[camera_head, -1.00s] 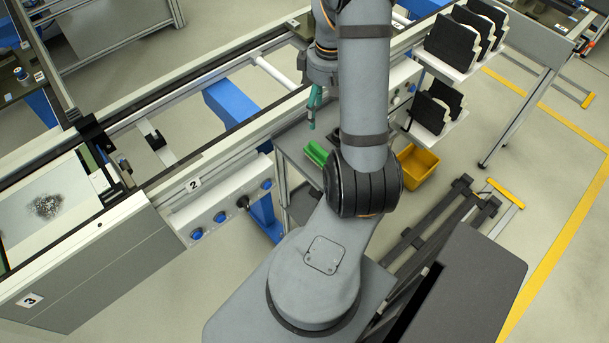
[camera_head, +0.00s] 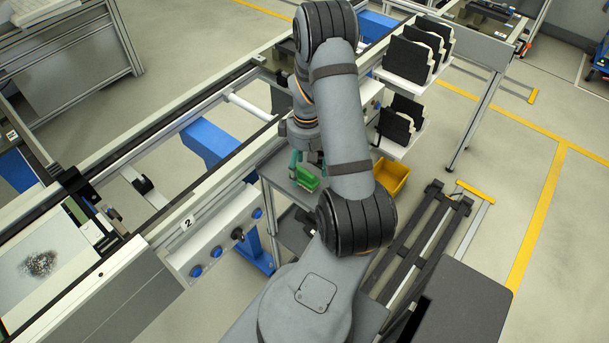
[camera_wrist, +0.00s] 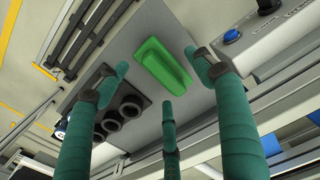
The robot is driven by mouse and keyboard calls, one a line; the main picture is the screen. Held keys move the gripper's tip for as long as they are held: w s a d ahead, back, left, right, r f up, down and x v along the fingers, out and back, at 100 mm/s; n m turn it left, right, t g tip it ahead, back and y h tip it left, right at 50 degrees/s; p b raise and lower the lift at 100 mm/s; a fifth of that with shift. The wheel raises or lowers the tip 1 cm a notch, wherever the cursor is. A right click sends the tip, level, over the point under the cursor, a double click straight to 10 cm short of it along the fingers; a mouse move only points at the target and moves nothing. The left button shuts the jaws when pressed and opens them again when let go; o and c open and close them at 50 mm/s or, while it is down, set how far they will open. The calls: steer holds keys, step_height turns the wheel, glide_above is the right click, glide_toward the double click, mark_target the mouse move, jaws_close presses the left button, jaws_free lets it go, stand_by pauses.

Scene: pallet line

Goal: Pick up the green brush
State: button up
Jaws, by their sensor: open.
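The green brush (camera_wrist: 165,68) lies on a grey shelf surface (camera_wrist: 128,42) in the wrist view, between and beyond my spread fingers. In the head view the green brush (camera_head: 307,179) shows on the small grey cart just left of my forearm, partly hidden. My gripper (camera_wrist: 165,85) has teal fingers, is open and empty, and points toward the brush without visibly touching it. In the head view my gripper (camera_head: 295,162) is mostly hidden behind my wrist, with a teal finger close to the brush.
A dark holder with several round openings (camera_wrist: 122,110) stands beside the brush. A control box with blue buttons (camera_head: 220,245) is left of the cart. A yellow bin (camera_head: 391,177) stands to the right. Racks with black parts (camera_head: 408,60) stand behind.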

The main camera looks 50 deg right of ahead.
steer(key=shift+f, duration=1.05)
steer(key=c, duration=0.4)
steer(key=c, duration=0.9)
steer(key=shift+r, duration=0.1)
steer(key=shift+d+r, duration=0.1)
steer(key=shift+r, duration=0.35)
steer(key=r, duration=0.1)
steer(key=r+b, duration=0.1)
steer(key=d+r, duration=0.1)
steer(key=shift+s+r+b, duration=0.3)
steer(key=shift+s, duration=0.05)
steer(key=s+d+r+b, duration=0.1)
steer(key=s+d+r, duration=0.5)
steer(key=d, duration=0.2)
steer(key=shift+d+r, duration=0.2)
